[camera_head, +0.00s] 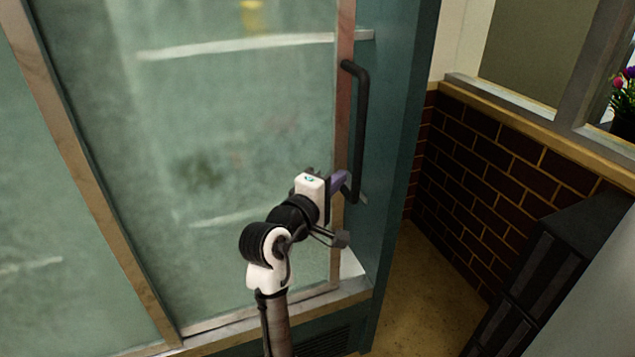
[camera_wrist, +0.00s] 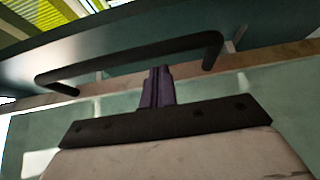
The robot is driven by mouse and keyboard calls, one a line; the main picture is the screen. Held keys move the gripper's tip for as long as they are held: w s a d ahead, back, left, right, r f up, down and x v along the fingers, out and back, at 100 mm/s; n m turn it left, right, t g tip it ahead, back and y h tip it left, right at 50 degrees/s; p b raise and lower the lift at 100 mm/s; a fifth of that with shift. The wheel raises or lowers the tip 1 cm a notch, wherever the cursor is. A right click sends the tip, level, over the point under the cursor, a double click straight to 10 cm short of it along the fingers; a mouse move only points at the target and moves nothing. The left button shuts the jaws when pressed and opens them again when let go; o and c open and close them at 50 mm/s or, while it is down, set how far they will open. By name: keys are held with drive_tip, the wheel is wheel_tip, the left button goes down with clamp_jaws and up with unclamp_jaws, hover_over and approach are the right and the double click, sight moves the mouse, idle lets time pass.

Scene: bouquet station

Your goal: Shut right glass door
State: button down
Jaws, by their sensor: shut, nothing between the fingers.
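The right glass door (camera_head: 215,120) has a wooden frame, and its black bar handle (camera_head: 361,125) is on the right edge. Shelf ends and the teal inner wall show past that edge, so the door seems to stand ajar; how far is hard to tell. My gripper (camera_head: 340,181) is at the door's right edge, by the lower end of the handle. In the wrist view, the purple fingers (camera_wrist: 158,88) are shut and empty, pointing at the wooden frame beside the handle (camera_wrist: 130,60). The handle is not between them. Whether the fingertips touch the frame is unclear.
The left glass door (camera_head: 60,240) is beside it. A teal cabinet side (camera_head: 395,130) stands to the right, then a brick wall (camera_head: 490,155). A dark stacked unit (camera_head: 550,270) is at the lower right. The floor (camera_head: 430,300) between is clear.

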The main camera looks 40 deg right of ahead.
drive_tip(key=shift+s+d, duration=0.15)
drive_tip(key=shift+d, duration=0.25)
drive_tip(key=s+d+p, duration=0.3)
drive_tip(key=d+p, duration=0.1)
drive_tip(key=d, duration=0.8)
drive_tip(key=shift+r, duration=0.15)
drive_tip(key=shift+p, duration=0.3)
